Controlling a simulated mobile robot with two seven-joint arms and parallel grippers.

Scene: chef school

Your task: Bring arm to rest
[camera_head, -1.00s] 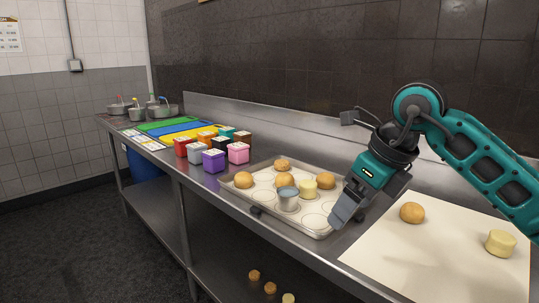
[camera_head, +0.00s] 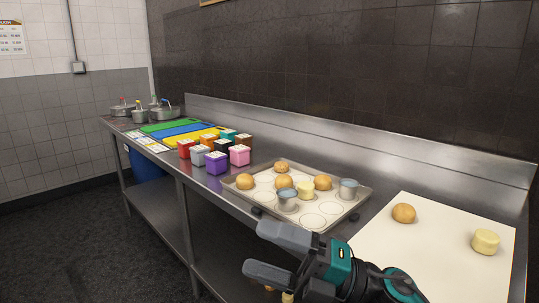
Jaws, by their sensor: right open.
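My right gripper (camera_head: 268,252) is at the bottom of the head view, in front of the counter's front edge. Its two grey fingers point left and stand apart, with nothing between them. My right arm comes in from the bottom right, with a teal and black wrist. My left gripper is out of view.
Colored boxes (camera_head: 216,162) stand left of the tray.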

